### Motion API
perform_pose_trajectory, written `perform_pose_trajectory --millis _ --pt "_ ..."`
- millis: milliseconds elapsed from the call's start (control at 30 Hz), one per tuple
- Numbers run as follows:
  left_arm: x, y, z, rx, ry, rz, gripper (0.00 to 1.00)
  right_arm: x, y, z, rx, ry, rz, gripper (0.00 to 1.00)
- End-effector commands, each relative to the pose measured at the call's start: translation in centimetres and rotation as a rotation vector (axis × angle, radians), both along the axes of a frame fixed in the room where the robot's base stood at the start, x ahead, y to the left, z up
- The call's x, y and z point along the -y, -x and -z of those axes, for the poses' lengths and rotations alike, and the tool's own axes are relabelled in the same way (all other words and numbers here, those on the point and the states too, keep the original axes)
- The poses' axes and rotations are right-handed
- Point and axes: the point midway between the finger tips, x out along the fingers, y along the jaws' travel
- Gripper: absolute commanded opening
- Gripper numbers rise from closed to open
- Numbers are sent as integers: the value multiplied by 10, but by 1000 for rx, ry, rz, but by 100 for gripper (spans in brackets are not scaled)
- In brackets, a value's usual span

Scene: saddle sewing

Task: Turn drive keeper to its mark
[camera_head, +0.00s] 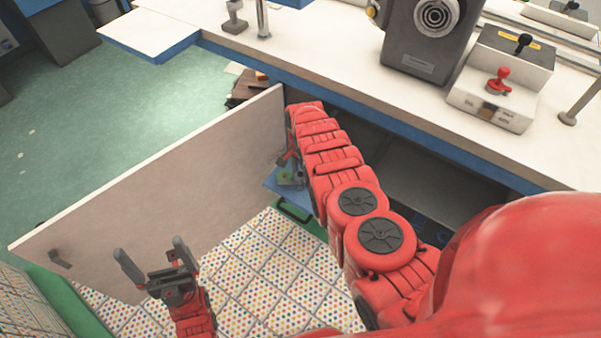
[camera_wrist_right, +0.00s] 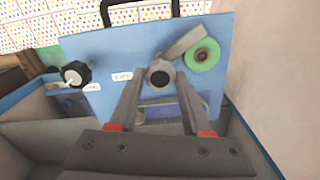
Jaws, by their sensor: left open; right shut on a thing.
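A blue panel (camera_wrist_right: 110,55) fills the middle of the right wrist view. On it is a dark round knob (camera_wrist_right: 160,74), with a grey bar (camera_wrist_right: 184,43) running up and right from near it; I take these for the drive keeper. My right gripper (camera_wrist_right: 160,84) has its fingertips closed on the knob. Small white labels (camera_wrist_right: 122,76) sit left of it; I cannot make out a mark. In the head view the right gripper (camera_head: 286,162) is small and partly hidden beside the blue panel (camera_head: 288,190). My left gripper (camera_head: 150,249) is open and empty, lower left.
A green ring (camera_wrist_right: 202,55) sits right of the knob, and a black knob (camera_wrist_right: 75,74) far left. A pale door (camera_head: 170,175) stands open between my left gripper and the floor (camera_head: 170,90) beyond. The white bench (camera_head: 320,40) with machinery runs above the cabinet.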

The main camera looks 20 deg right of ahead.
Motion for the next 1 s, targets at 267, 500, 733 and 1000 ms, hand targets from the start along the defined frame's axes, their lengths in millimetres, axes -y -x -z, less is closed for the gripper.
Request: perform_pose_trajectory --millis 267,500,733,1000 --pt "0 0 12 0 0 0 100 -2 1 3 -4 -1 252 0" --pt "0 0 20 0 0 0 100 -2 1 2 -3 -2 427 0" --pt "0 0 24 0 0 0 100 -1 0 1 -2 -1 535 0" --pt "0 0 26 0 0 0 100 -1 0 1 -2 -1 583 0"
